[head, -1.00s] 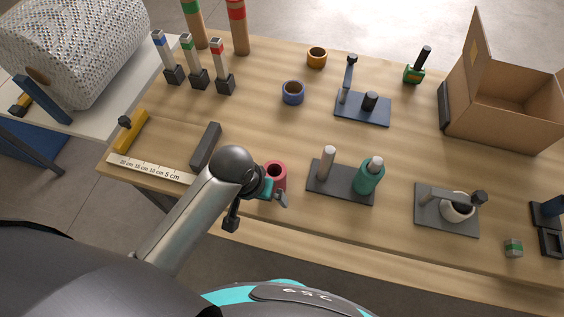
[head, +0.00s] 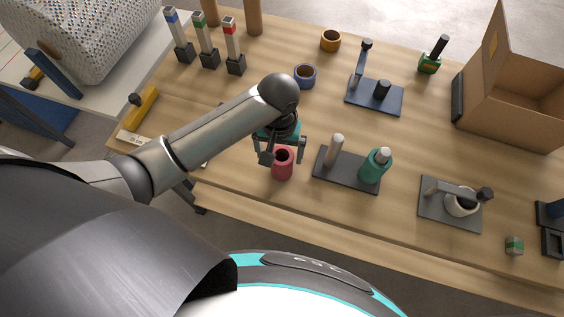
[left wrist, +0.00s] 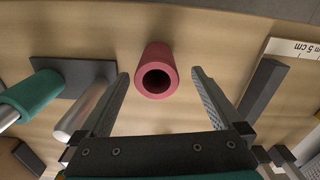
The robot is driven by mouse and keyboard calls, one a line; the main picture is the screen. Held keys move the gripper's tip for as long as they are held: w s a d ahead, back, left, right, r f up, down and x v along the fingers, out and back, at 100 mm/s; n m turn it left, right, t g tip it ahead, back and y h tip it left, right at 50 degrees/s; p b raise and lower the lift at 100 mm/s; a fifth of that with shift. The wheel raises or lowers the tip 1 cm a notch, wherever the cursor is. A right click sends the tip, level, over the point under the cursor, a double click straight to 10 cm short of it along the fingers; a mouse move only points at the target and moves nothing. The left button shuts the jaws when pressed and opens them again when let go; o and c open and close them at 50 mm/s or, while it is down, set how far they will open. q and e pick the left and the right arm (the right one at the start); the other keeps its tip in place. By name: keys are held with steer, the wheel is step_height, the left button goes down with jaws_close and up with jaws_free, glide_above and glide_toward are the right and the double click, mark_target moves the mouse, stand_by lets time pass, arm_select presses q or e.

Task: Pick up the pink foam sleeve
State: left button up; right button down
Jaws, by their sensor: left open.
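The pink foam sleeve (head: 282,166) is a short hollow tube standing on the wooden table near its front edge. My left gripper (head: 283,157) is open above and slightly behind it in the head view, with a finger to each side of the sleeve's top. In the left wrist view the sleeve (left wrist: 156,72) shows its dark round hole, between and just beyond the two open fingers (left wrist: 160,85). The fingers do not appear to touch it. My right gripper is not in view.
A dark base (head: 330,174) with a light peg and a teal sleeve (head: 374,168) stands close to the right. A blue ring (head: 305,76) lies behind. A dark grey block (left wrist: 262,90) and a ruler (left wrist: 292,48) lie to the other side. A cardboard box (head: 510,105) stands far right.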

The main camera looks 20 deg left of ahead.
arm_select(q)
steer(key=f, duration=0.4)
steer(key=f+b, duration=0.1)
steer(key=f, duration=0.3)
steer(key=shift+w+d+f, duration=0.1)
steer(key=shift+d+f, duration=0.1)
steer(key=c, duration=1.3)
steer(key=shift+r, duration=0.1)
